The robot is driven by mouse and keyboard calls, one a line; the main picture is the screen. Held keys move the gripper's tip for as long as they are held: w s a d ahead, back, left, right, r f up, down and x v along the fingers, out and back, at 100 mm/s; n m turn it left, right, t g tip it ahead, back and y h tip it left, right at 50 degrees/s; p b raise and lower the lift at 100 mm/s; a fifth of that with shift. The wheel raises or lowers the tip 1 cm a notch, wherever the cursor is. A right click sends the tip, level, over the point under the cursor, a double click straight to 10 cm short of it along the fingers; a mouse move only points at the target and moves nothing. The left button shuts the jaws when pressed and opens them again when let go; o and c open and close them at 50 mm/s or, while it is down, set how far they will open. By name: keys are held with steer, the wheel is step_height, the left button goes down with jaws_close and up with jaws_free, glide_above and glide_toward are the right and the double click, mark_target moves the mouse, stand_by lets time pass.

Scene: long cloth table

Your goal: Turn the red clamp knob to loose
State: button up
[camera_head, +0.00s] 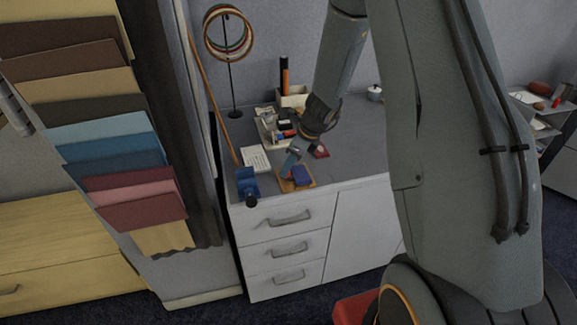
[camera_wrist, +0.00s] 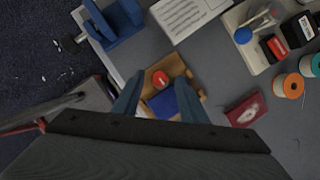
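The red round knob (camera_wrist: 160,79) with a small pale mark shows in the wrist view, at the far side of a tan wooden piece (camera_wrist: 178,66). A dark blue block (camera_wrist: 163,104) lies on the same wooden piece, close to the knob. My gripper (camera_wrist: 159,80) is open, with one finger to each side of the knob in this view. I cannot tell the height of the fingertips above it. In the head view my gripper (camera_head: 287,167) points down over the wooden piece (camera_head: 297,184) and the blue block (camera_head: 302,175). The knob is not clear there.
A blue clamp-like fixture (camera_wrist: 122,20) sits at the table edge, also in the head view (camera_head: 247,183). A white printed card (camera_wrist: 187,14), a dark red box (camera_wrist: 244,108), orange and teal spools (camera_wrist: 289,86) and a pale tray (camera_wrist: 255,52) stand around. Grey tabletop is bare between them.

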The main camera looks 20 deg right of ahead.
steer(key=shift+w+a+f, duration=0.1)
steer(key=shift+a+f, duration=0.05)
steer(key=shift+f, duration=0.4)
jaws_close()
